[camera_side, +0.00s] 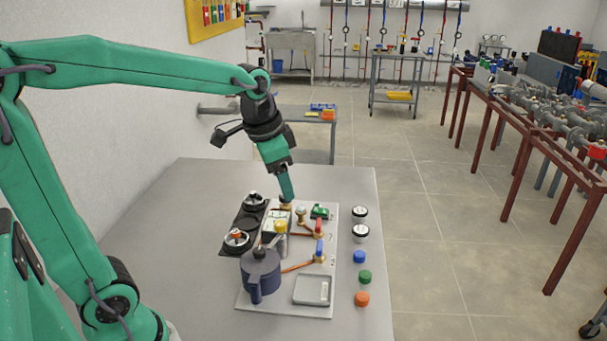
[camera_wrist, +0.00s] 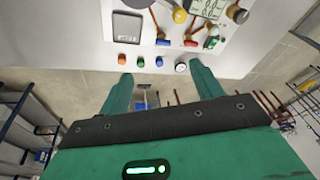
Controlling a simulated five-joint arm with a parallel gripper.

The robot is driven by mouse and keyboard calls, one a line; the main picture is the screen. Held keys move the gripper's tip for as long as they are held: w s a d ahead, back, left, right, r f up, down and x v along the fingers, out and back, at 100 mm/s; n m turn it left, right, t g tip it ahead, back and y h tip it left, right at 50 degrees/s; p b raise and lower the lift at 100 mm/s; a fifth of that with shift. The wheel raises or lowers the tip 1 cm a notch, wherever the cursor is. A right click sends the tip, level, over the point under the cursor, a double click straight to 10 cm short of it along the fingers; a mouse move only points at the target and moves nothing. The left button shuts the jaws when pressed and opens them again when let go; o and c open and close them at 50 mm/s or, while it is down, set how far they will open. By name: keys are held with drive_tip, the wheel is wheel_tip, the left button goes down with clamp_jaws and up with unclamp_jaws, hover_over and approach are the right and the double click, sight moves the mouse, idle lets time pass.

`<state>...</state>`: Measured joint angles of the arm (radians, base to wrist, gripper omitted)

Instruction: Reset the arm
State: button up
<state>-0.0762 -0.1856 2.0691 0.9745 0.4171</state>
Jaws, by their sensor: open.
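My arm is green with dark joints and reaches over the grey table (camera_side: 150,230) from the left. My gripper (camera_side: 287,195) points down over the far part of the white board (camera_side: 327,255) in the side view. In the wrist view my gripper (camera_wrist: 160,82) shows two green fingers spread wide apart. Nothing is held between them. The side view does not show clearly whether the fingertips touch anything on the board.
The board carries a dark blue pot (camera_side: 261,272), a grey tray (camera_side: 312,290), valves and pipes. A dark panel (camera_side: 228,240) adjoins its left. Blue (camera_side: 359,256), green (camera_side: 365,277) and orange (camera_side: 362,298) caps and two gauges (camera_side: 360,222) stand right of it. The table's left side is clear.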

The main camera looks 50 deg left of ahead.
drive_tip(key=s+d+f+n+t, duration=0.1)
drive_tip(key=s+d+n+t, duration=0.1)
drive_tip(key=s, duration=1.1)
drive_tip(key=shift+d+n, duration=0.35)
drive_tip(key=shift+n, duration=0.55)
drive_tip(key=shift+w, duration=0.15)
